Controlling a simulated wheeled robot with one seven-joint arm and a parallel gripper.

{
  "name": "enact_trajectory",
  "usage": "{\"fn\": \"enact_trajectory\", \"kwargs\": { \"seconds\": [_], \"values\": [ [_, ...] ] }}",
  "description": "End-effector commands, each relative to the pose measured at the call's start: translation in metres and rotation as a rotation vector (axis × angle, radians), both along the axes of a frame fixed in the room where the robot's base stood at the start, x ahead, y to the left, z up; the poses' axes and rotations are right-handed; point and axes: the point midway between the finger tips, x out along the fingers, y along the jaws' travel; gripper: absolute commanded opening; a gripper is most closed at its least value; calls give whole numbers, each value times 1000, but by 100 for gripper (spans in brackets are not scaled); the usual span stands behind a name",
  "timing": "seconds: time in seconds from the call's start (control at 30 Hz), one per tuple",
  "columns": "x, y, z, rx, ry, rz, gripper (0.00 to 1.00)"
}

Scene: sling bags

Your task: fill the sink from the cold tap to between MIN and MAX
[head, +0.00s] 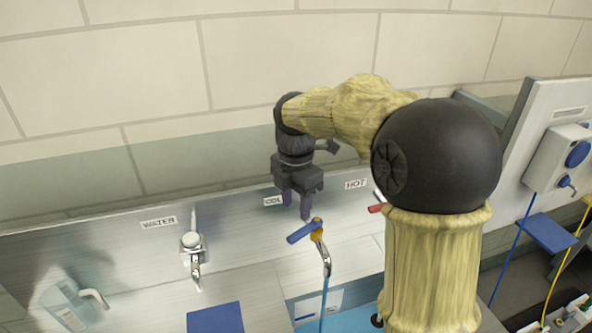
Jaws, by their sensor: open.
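The cold tap has a blue lever (304,232) with an orange-yellow hub, below the partly covered cold label (273,201). Its metal spout (326,262) points down and a thin blue stream (323,305) runs from it. My gripper (297,206) is open and empty, pointing down just above and behind the blue lever; I cannot tell if a fingertip touches it. The sink (355,322) shows blue at the bottom edge, partly cut off and hidden by my arm. A white label (317,304) is on its wall; MIN and MAX are not readable.
The HOT label (356,184) and a red lever (377,208) are right of my gripper, partly behind my arm. A water tap (193,245) stands left, with a clear jug (70,302) further left. A blue pad (215,318) lies in front. The tiled wall is close behind.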

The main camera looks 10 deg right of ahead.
Motion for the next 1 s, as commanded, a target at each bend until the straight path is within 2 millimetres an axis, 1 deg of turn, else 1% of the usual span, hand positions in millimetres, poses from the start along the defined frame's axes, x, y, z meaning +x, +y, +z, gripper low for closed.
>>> {"fn": "enact_trajectory", "kwargs": {
  "seconds": [0.03,0.1,0.3,0.43,0.6,1.0],
  "values": [
    [1,0,11,1,-5,0,44],
    [1,0,25,1,-5,0,44],
    [1,0,64,1,-4,0,44],
    [1,0,82,0,-4,0,44],
    [0,0,90,0,-1,0,44],
    [0,0,90,-1,-1,0,44]
  ]
}}
